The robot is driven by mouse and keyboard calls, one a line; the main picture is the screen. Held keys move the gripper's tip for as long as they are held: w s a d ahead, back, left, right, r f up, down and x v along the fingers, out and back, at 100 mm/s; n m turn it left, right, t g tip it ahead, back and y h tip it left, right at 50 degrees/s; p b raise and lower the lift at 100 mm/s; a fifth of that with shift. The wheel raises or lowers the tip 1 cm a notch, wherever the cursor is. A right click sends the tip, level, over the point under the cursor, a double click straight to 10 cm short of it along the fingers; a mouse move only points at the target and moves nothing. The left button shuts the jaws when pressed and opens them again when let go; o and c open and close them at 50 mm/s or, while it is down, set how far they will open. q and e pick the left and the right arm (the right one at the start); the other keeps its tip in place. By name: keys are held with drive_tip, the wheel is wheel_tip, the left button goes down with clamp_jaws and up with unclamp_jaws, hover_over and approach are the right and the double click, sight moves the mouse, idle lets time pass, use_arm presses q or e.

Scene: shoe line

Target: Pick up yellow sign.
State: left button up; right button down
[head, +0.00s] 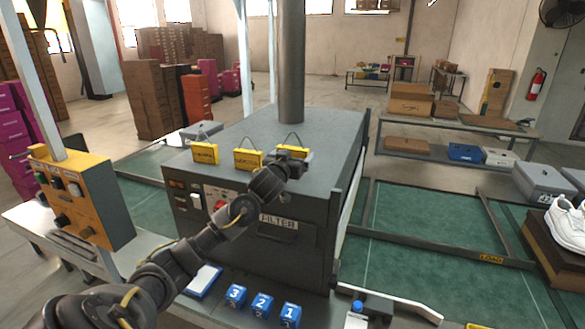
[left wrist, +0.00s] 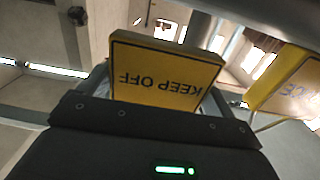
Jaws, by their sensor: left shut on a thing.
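Three yellow signs with thin wire loops are at the top front edge of the grey filter machine (head: 250,130): a left sign (head: 205,153), a middle sign (head: 247,159) and a right sign (head: 297,150). My left gripper (head: 289,157) is at the right sign and partly covers it. In the left wrist view this sign (left wrist: 165,70) reads KEEP OFF upside down, and the gripper is shut on it. Another yellow sign (left wrist: 288,85) is at the right of that view, apart from the held one. I cannot tell whether the held sign still touches the machine. My right gripper is not in view.
An orange control box (head: 85,200) stands at the left. Blue blocks (head: 262,305) numbered 3, 2 and 1 lie in front of the machine. Green conveyor surface (head: 425,225) runs right, with white shoes (head: 568,225) on a brown box at the far right.

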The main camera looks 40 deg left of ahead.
use_arm(q)
drive_tip(key=s+d+r+p, duration=0.3)
drive_tip(key=s+d+r, duration=0.2)
drive_tip(key=s+r, duration=0.5)
drive_tip(key=s, duration=0.3)
drive_tip(key=shift+p, duration=0.4)
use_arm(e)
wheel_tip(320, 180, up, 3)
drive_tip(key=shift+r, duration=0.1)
